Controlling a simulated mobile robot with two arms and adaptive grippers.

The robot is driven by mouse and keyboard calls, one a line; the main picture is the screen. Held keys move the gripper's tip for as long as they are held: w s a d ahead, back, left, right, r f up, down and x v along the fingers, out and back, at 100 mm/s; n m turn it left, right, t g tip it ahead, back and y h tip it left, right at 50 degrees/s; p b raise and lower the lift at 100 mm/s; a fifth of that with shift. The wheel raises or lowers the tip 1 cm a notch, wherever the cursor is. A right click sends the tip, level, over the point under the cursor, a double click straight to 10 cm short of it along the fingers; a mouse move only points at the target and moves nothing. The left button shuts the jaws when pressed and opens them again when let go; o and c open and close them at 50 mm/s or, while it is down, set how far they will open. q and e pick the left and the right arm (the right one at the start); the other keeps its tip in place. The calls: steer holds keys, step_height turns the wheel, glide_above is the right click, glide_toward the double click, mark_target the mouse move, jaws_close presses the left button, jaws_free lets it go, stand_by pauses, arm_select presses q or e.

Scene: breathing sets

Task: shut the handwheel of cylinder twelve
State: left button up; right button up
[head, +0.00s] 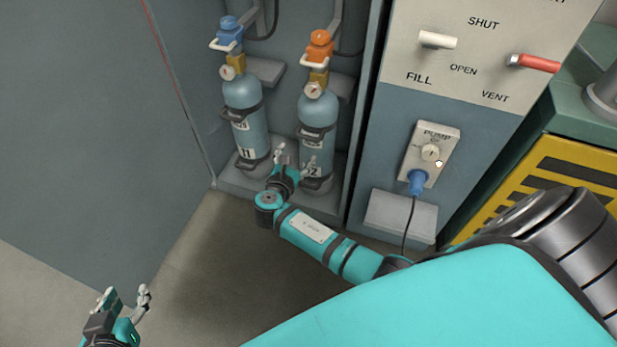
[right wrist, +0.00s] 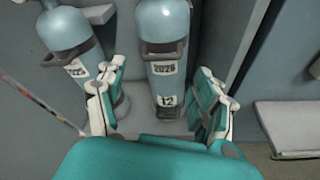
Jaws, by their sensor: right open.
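Cylinder twelve (head: 318,112) is a pale blue bottle standing upright in the cabinet, with an orange handwheel (head: 319,42) on top. In the right wrist view its lower body, labelled 12 (right wrist: 165,75), shows between my fingers; its handwheel is out of that view. My right gripper (head: 293,158) is open and empty in front of the cylinder's base, well below the handwheel; it also shows in the right wrist view (right wrist: 158,98). I cannot tell whether it touches the cylinder. My left gripper (head: 126,297) is open and empty at the lower left, away from the cylinders.
Cylinder eleven (head: 243,105), with a blue handwheel (head: 229,30), stands left of cylinder twelve. Right of the cabinet are a panel with a white lever (head: 437,40) and red lever (head: 535,63), and a pump socket (head: 430,150) with a blue plug. The floor (head: 215,260) is clear.

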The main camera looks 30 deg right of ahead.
steer(key=s+a+f+m+g+y+p, duration=0.1)
steer(key=s+f+m+g+y+p, duration=0.2)
steer(key=s+f+p, duration=0.3)
steer(key=shift+s+a+f+y, duration=0.2)
steer(key=shift+s+f+y, duration=0.5)
steer(key=shift+s+f, duration=1.6)
steer(key=shift+w+f, duration=0.45)
steer(key=shift+w, duration=0.15)
